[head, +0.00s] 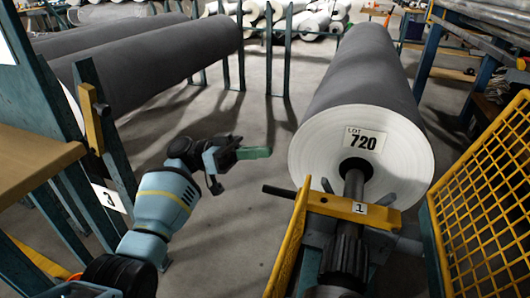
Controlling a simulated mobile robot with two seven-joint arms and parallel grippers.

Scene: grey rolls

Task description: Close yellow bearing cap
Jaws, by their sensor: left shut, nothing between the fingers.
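The yellow bearing cap (330,203), with a label "1", shows as a bar across the dark roll shaft (353,186) in front of the near roll. A dark handle (280,191) sticks out to its left. I cannot tell whether the cap is fully seated. My left gripper (265,152) is shut and empty, with green fingers pointing right. It is in the air left of the roll's end, above and to the left of the handle in the picture, and apart from it. My right gripper is not in view.
The grey roll (360,70) has a label "720" on its white end. Yellow mesh guards stand on the right (485,190) and edge-on at the left of the shaft (289,240). A teal rack post labelled "3" (110,199) stands left of my arm. Open floor lies between.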

